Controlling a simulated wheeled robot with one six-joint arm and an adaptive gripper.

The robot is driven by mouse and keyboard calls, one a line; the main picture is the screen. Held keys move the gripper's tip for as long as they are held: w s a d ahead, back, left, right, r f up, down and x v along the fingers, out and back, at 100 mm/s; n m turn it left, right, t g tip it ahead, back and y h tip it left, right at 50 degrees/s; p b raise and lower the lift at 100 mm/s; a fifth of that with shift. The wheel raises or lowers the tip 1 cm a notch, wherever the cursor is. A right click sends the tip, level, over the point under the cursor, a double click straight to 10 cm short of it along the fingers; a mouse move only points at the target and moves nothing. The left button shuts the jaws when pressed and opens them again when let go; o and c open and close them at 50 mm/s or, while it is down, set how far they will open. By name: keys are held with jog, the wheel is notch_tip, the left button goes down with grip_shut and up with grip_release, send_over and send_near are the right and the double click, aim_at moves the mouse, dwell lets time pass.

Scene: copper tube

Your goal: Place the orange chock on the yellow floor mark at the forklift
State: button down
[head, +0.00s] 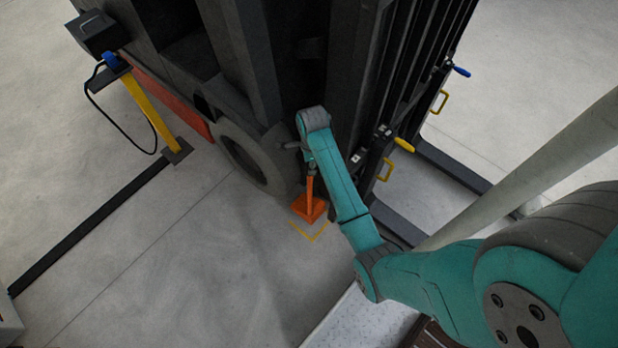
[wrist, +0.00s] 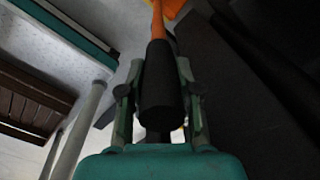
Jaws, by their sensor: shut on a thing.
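The orange chock (head: 308,208) is at the forklift's front wheel, with its handle standing up from it. My gripper (head: 311,164) is above it, shut on the handle; in the wrist view my gripper (wrist: 160,92) has its fingers on both sides of the black grip (wrist: 160,75). Part of the orange chock (wrist: 174,8) shows at the top edge there. The yellow floor mark (head: 311,239) shows as an angled line just on the near side of the chock; its far part is hidden. I cannot tell whether the chock touches the floor.
The dark forklift (head: 265,60) fills the back, its wheel (head: 245,158) close left of the chock and its mast right behind my arm. A yellow post (head: 148,108) with a hanging black cable stands at left.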

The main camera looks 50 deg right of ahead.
aim_at(312, 177)
jog(key=shift+w+f, duration=0.1)
jog(key=shift+f, duration=4.25)
jog(key=c, duration=0.8)
grip_release()
jog(key=shift+f, duration=0.2)
jog(key=shift+r, duration=0.1)
jog(key=r, duration=1.2)
jog(key=shift+s+a, duration=0.15)
jog(key=shift+s, duration=0.1)
